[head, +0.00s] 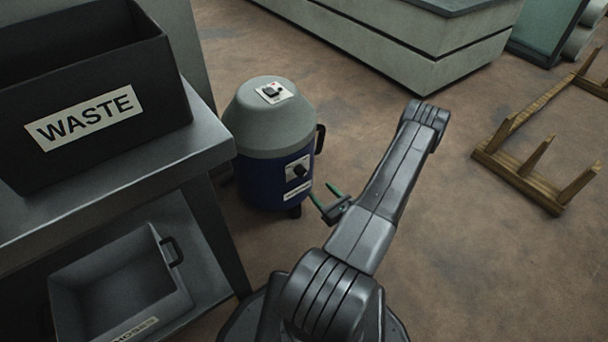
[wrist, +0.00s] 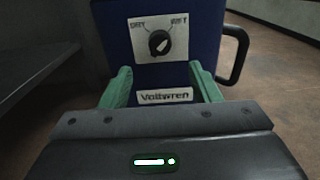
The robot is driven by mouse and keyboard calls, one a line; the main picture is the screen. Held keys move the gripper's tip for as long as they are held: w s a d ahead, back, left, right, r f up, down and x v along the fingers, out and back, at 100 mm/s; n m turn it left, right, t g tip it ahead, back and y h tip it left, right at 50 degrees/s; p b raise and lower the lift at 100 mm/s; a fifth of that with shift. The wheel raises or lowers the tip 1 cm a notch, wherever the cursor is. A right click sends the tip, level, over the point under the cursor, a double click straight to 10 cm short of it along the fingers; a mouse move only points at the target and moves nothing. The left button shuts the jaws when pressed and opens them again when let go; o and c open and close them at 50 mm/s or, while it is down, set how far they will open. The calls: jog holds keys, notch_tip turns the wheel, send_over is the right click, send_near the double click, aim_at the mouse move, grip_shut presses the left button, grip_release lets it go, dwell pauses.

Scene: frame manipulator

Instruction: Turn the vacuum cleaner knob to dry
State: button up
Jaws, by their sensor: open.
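The vacuum cleaner (head: 262,178) stands on the floor with a blue body and a grey domed top. Its black knob (head: 299,171) sits on a white plate on the front. In the wrist view the knob (wrist: 159,42) is seen face on, between a label at upper left that seems to read DRY and one at upper right that seems to read WET. The knob's white mark points to the upper right. My gripper (wrist: 160,85) has green fingers, open and empty, below and in front of the knob and apart from it. In the head view the gripper (head: 325,196) is just right of the vacuum.
A grey shelf (head: 205,150) with a black WASTE bin (head: 160,85) stands close to the vacuum's left. A grey bin (head: 165,290) is on the lower shelf. A wooden rack (head: 525,185) lies at right. A black handle (wrist: 236,55) sticks out on the vacuum's right side.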

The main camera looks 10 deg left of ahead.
aim_at(304, 175)
jog(key=b+x, duration=0.2)
jog(key=x, duration=0.8)
jog(key=shift+a, duration=0.15)
jog(key=c, duration=1)
jog(key=shift+f, duration=0.1)
